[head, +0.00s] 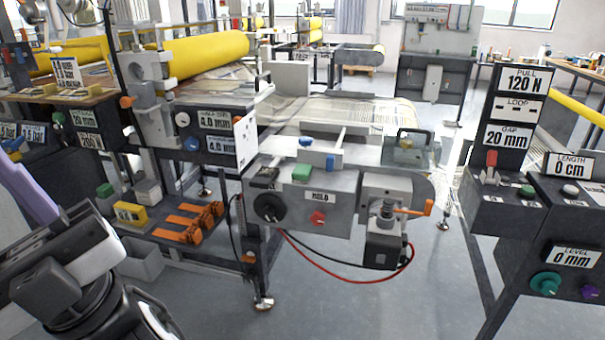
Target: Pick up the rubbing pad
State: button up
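I cannot tell for sure which thing is the rubbing pad. One candidate is a small yellow labelled block (130,212) on the lower shelf at the left, beside orange clamp-like tools. Another is a yellow labelled piece (72,92) on the wooden-topped bench at the far left. A grey block with a dark handle (412,146) stands on the right end of the machine's top. Parts of my arm fill the lower left corner. No gripper fingers can be made out there, and none touch any of these things.
The machine table (340,205) with knobs and an orange lever stands in the middle. Control boxes (510,195) stand at the right. The floor in front is clear.

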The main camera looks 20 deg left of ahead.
aim_at(301, 173)
jog(key=z, duration=0.45)
jog(key=j+z, duration=0.9)
jog(key=k+j+z, duration=0.1)
jog(key=j+z, duration=0.2)
jog(key=j, duration=1.1)
jog(key=k+j, duration=0.15)
jog(key=j, duration=0.3)
